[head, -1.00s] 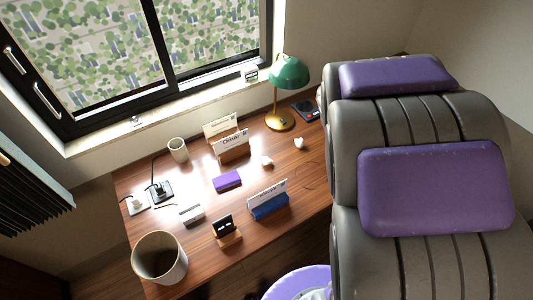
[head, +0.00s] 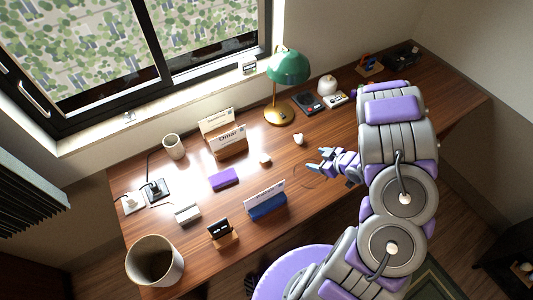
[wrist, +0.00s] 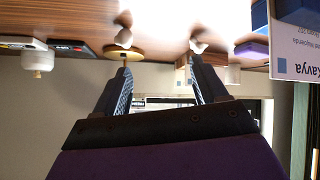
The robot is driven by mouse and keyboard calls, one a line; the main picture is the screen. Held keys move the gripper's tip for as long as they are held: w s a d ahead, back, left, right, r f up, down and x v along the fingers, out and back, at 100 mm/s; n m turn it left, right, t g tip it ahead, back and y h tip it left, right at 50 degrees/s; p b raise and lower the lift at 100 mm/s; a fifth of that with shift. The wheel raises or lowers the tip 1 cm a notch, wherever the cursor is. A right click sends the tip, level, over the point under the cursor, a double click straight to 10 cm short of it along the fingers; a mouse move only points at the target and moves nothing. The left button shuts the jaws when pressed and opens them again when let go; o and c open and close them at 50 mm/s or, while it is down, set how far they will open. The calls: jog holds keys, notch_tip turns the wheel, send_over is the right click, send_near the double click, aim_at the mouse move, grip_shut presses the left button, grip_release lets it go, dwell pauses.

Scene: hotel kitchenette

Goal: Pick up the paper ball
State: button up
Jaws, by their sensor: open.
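Two small white crumpled-looking lumps lie on the wooden desk; I cannot tell which is the paper ball. One lump (head: 299,139) is near the lamp and shows at left in the wrist view (wrist: 124,38). The other lump (head: 264,158) is beside the purple box and shows at right in the wrist view (wrist: 198,46). My gripper (head: 318,160) is open and empty over the desk, right of both lumps in the head view. In the wrist view the two fingers (wrist: 160,66) are spread, each tip near a lump, touching neither visibly.
A white pot (head: 327,85) stands at the back right.

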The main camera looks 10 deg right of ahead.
jog(key=s+a+f+y, duration=0.1)
jog(key=a+y, duration=0.2)
jog(key=a, duration=0.2)
jog(key=t+b, duration=0.1)
jog(key=b, duration=0.1)
send_near(266, 155)
jog(key=shift+y, duration=0.3)
jog(key=x, duration=0.8)
jog(key=shift+f, duration=0.25)
jog(key=shift+d, duration=0.1)
jog(key=shift+c, duration=0.2)
jog(key=c, duration=1.1)
